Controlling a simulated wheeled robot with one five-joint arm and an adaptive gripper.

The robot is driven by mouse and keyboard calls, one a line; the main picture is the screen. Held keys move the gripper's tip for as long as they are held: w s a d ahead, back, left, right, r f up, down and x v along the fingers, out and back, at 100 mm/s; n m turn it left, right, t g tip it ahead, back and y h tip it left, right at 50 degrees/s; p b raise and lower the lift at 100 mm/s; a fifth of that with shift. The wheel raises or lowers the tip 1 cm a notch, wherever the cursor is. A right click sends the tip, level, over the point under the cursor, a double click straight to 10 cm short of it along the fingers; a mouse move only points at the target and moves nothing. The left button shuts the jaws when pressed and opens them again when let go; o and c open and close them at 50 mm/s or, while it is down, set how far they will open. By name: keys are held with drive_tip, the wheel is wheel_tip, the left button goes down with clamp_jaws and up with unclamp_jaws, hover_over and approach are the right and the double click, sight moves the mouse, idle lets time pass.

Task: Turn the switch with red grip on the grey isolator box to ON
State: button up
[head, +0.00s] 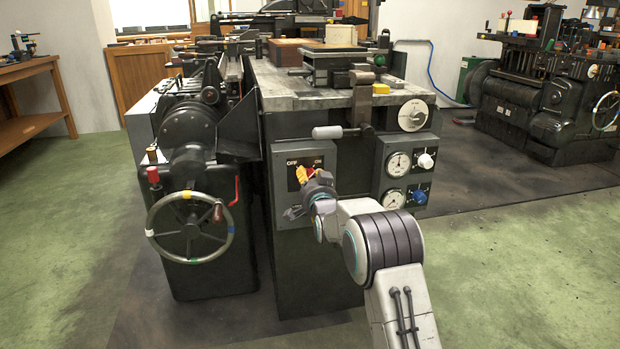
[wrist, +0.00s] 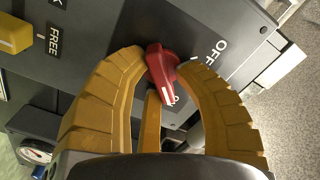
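The grey isolator box (head: 283,150) is on the front of the machine bench, with OFF at left and ON at right above a dark plate in the head view. The red grip (wrist: 165,66) shows in the wrist view, with a white mark at its lower end and the OFF lettering to its right. My gripper (wrist: 162,62) has its yellow fingertips on both sides of the red grip, seemingly touching it. In the head view my gripper (head: 301,173) is in front of the plate and hides most of the switch.
Right of the box is a panel with gauges (head: 398,163), a white knob (head: 426,161) and a blue knob (head: 420,197). A handwheel (head: 190,228) stands at left. A yellow part (wrist: 14,36) is beside FREE.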

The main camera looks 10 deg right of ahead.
drive_tip(key=shift+o, duration=1.3)
drive_tip(key=shift+a, duration=0.15)
drive_tip(key=shift+s, duration=0.1)
drive_tip(key=s, duration=1.1)
drive_tip(key=shift+s, duration=0.4)
